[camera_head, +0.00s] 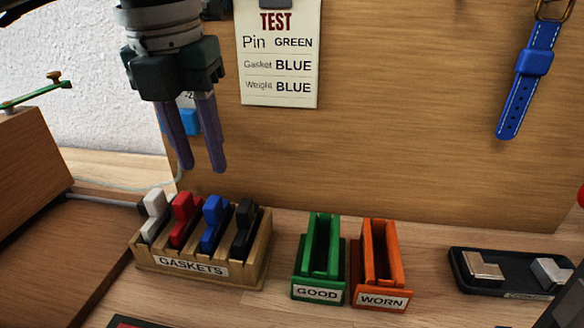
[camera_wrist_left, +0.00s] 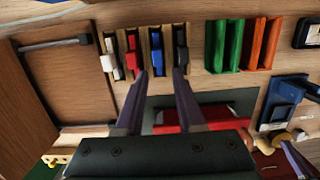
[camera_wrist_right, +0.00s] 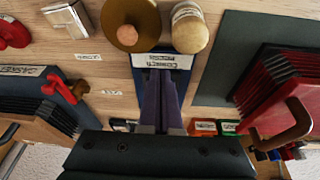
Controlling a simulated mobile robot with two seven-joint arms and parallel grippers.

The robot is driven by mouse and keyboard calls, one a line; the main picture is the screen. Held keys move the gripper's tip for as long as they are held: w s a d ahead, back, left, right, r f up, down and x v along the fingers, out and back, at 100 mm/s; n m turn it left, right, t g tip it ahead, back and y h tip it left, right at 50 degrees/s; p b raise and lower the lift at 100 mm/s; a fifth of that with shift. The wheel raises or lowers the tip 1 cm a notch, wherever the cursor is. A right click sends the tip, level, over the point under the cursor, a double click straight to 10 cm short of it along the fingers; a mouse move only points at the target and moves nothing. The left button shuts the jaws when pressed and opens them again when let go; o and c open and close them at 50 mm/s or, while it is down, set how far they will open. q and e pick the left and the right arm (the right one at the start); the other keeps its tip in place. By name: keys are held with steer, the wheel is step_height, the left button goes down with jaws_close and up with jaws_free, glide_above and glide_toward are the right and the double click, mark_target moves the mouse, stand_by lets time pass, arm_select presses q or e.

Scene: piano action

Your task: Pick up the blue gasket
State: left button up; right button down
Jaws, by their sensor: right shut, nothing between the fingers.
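The blue gasket (camera_head: 212,226) stands in a wooden rack (camera_head: 249,272) labelled GASKETS, between a red gasket (camera_head: 184,220) and a black gasket (camera_head: 242,230); a white gasket (camera_head: 154,214) is at the left end. My left gripper (camera_head: 202,168) is open and empty above the rack, fingers pointing down. In the left wrist view the blue gasket (camera_wrist_left: 157,52) lies ahead, between the lines of the two fingers (camera_wrist_left: 159,73), and is not touched. My right gripper (camera_wrist_right: 162,75) is shut and empty in the right wrist view, away from the rack.
A green GOOD holder (camera_head: 318,262) and an orange WORN holder (camera_head: 381,267) stand right of the rack. A black tray (camera_head: 515,281) with metal pieces is farther right. A wooden board (camera_head: 400,130) with a TEST card (camera_head: 279,50) and blue strap (camera_head: 530,75) rises behind.

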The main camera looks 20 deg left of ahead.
mark_target(212, 202)
arm_select(q)
step_height(212, 202, down, 4)
steer(key=shift+w+f, duration=0.1)
steer(key=shift+f, duration=0.15)
steer(key=f, duration=0.5)
steer(key=shift+w+a+f, duration=0.2)
steer(key=shift+w+a, duration=0.05)
steer(key=shift+w, duration=0.15)
jaws_close()
